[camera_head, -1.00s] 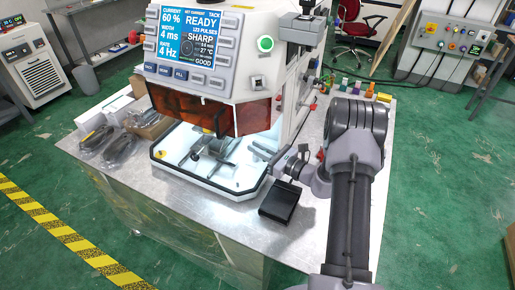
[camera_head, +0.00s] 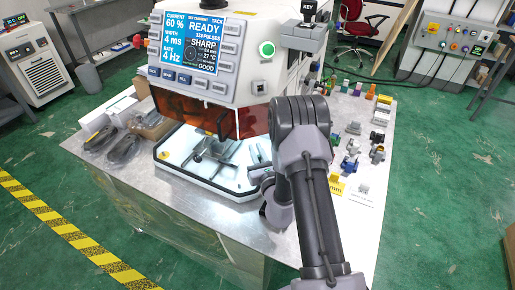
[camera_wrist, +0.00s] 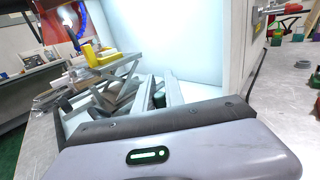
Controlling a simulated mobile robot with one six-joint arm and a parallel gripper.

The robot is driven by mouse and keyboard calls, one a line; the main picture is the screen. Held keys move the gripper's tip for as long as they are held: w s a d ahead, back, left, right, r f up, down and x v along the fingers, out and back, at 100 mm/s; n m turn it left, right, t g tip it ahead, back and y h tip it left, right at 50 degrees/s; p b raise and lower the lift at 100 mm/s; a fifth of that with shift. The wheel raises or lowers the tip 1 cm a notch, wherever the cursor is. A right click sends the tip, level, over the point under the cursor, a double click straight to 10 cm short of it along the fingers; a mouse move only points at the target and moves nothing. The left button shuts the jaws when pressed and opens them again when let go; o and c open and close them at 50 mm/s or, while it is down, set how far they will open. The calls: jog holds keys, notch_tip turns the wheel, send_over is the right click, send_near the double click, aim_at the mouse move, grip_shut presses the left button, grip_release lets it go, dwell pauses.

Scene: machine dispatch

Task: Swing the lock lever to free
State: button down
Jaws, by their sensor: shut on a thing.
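The white machine (camera_head: 215,50) stands on the steel table, with a lit open chamber below its amber shield. A grey metal fixture (camera_head: 212,155) with bars lies in the chamber; it also shows in the wrist view (camera_wrist: 170,88). I cannot pick out the lock lever with certainty.
Bagged dark parts (camera_head: 115,145) lie on the table left of the machine. Several small coloured parts (camera_head: 355,90) stand right of it. A yellow-black floor stripe (camera_head: 60,228) runs at the left.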

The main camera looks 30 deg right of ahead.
jog(key=shift+w+a+r+m+h+p, duration=0.15)
jog(key=shift+m+h+p, duration=0.2)
jog(key=shift+h+p, duration=0.25)
jog(key=shift+s+a+r+m+h+p, duration=0.15)
jog(key=shift+m+h+p, duration=0.25)
jog(key=shift+p, duration=0.25)
jog(key=m+g+h+p, duration=0.1)
jog(key=p, duration=0.2)
jog(key=shift+w+r+h, duration=0.1)
jog(key=shift+w+h, duration=0.05)
jog(key=shift+h, duration=0.25)
jog(key=m+h+p, duration=0.1)
jog(key=p, duration=0.2)
jog(key=shift+w+d+f+g+h+p, duration=0.1)
jog(key=shift+f+g+h+p, duration=0.1)
jog(key=shift+g+h+p, duration=0.4)
jog(key=shift+f+m+p, duration=0.1)
jog(key=shift+m+p, duration=0.15)
jog(key=shift+p, duration=0.05)
jog(key=c, duration=1.4)
grip_release()
jog(key=shift+f, duration=0.1)
